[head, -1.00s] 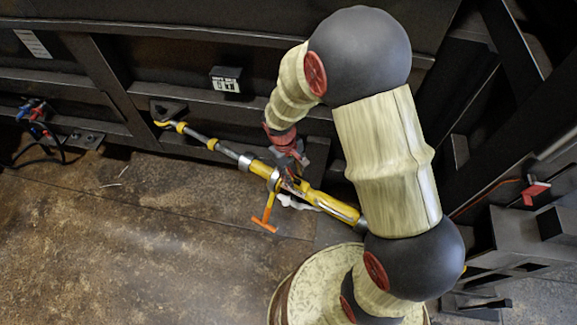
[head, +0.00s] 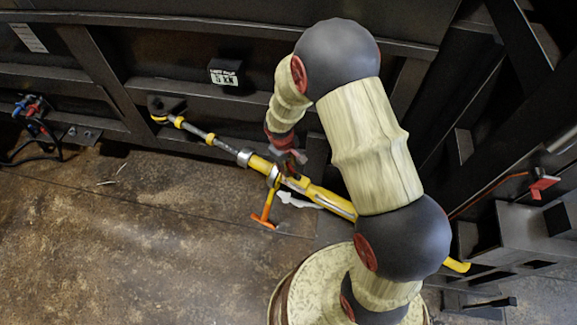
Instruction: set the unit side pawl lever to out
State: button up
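A long yellow and grey ratchet turnbuckle (head: 325,198) runs from a hook at the dark wall on the left down to the right. An orange T-handle (head: 266,209) sticks out from its middle toward the floor. A grey ratchet collar (head: 273,177) sits where the handle meets the body. The pawl lever is too small to make out, so its setting cannot be told. My gripper (head: 290,160) is close to the yellow body, just above and right of the collar. Its fingers are small and dark, and I cannot tell whether they touch the unit or are open.
The dark ribbed compactor wall fills the back, with a white label block (head: 226,74). Blue and red hose fittings (head: 30,107) are at the far left. A red part (head: 543,186) and dark steel brackets (head: 520,235) stand at the right. The brown floor at front left is clear.

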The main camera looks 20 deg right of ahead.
jog(key=c, duration=0.4)
jog(key=c, duration=0.3)
grip_shut()
